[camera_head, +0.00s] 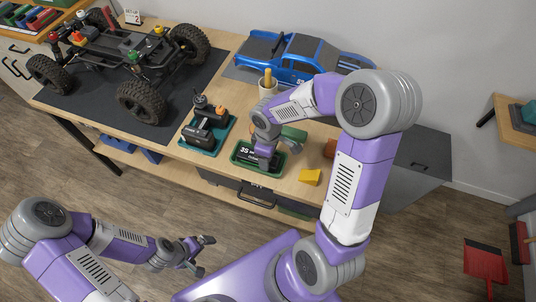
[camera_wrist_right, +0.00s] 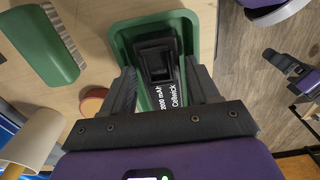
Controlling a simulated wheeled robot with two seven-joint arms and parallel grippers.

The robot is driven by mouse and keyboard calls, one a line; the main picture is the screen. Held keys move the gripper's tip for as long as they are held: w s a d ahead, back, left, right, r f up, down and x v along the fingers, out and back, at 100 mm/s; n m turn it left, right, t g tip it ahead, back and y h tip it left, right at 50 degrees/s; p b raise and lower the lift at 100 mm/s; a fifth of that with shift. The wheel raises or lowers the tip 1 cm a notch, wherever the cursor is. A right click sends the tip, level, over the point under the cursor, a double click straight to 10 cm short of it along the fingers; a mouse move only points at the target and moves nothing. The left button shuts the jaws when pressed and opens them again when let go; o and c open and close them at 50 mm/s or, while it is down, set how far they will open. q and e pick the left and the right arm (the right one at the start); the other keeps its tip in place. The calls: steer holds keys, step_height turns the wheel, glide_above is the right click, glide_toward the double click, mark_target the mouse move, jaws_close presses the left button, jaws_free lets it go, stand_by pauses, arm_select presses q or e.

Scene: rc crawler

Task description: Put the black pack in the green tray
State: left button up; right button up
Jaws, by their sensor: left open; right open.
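The black pack (camera_head: 244,154) with white lettering lies inside the green tray (camera_head: 235,161) near the front edge of the bench. The right wrist view shows the pack (camera_wrist_right: 157,62) within the rim of the green tray (camera_wrist_right: 121,40). My right gripper (camera_wrist_right: 163,88) is open, with one finger on each side of the pack's near end. Whether the fingers touch the pack cannot be told. The palm hides that near end, and in the head view my right gripper (camera_head: 272,155) covers part of pack and tray. My left gripper (camera_head: 206,256) is open and empty, in front of the bench.
A teal tray (camera_head: 213,149) with black and orange items stands left of the green tray. A crawler chassis (camera_head: 130,60) stands on a dark mat behind it. A blue truck body (camera_head: 290,60), a cup (camera_head: 268,88), a yellow block (camera_head: 310,177) and a green brush (camera_wrist_right: 45,45) are nearby.

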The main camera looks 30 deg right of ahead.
step_height(320, 180, up, 12)
steer(key=p, duration=0.3)
steer(key=shift+p, duration=0.4)
